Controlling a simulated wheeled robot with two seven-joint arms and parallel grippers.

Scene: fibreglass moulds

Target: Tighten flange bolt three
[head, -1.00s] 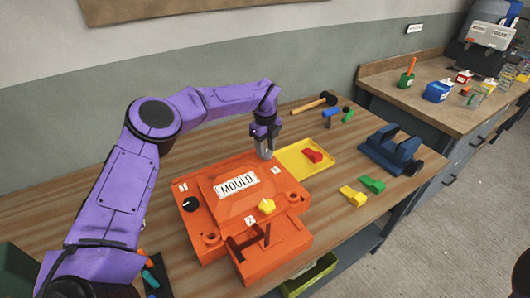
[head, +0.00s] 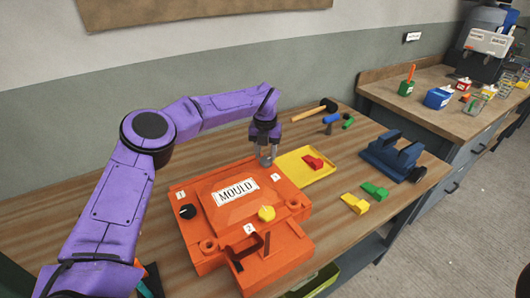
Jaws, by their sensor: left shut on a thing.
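The orange mould (head: 217,252) lies on the wooden bench with a "MOULD" plate (head: 237,191) on its raised top. A black knob (head: 187,212) sits by label 1 and a yellow knob (head: 266,213) by label 2. Label 3 (head: 277,177) is near the back right corner. My left gripper (head: 265,161) points down at that corner, just behind label 3, shut on what seems to be flange bolt three. Its fingers hide the bolt, so its shape and seating do not show. My right gripper is out of view.
A yellow tray (head: 322,172) with a red piece lies right beside the mould. A hammer (head: 310,112), a blue-topped tool (head: 331,120), a blue vise (head: 392,158), and yellow (head: 353,204) and green (head: 374,190) pieces lie further right. A second bench (head: 440,116) holds containers.

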